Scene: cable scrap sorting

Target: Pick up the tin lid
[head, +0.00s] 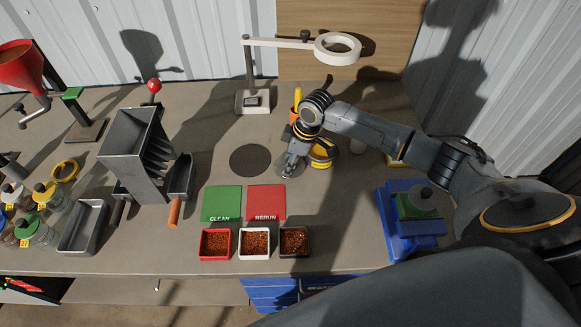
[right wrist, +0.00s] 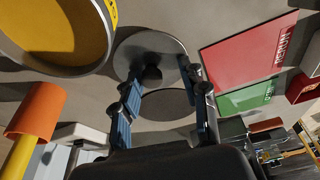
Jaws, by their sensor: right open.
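The tin lid (right wrist: 150,45) is a flat grey metal disc with a dark knob (right wrist: 152,75). In the head view the lid (head: 281,171) lies on the bench behind the red RERUN mat, partly hidden by my right gripper (head: 292,158). In the right wrist view my right gripper (right wrist: 167,75) is open, its two blue-grey fingers apart and the knob between their tips, nearer the left finger. I cannot tell whether a finger touches it. My left gripper is out of view.
A yellow-rimmed round tin (head: 322,155) stands close right of the lid. A dark round pad (head: 250,160) lies to its left. Green CLEAN (head: 221,203) and red RERUN (head: 266,200) mats lie in front, with three trays of copper bits (head: 255,257) before them. A magnifier lamp (head: 252,101) stands behind.

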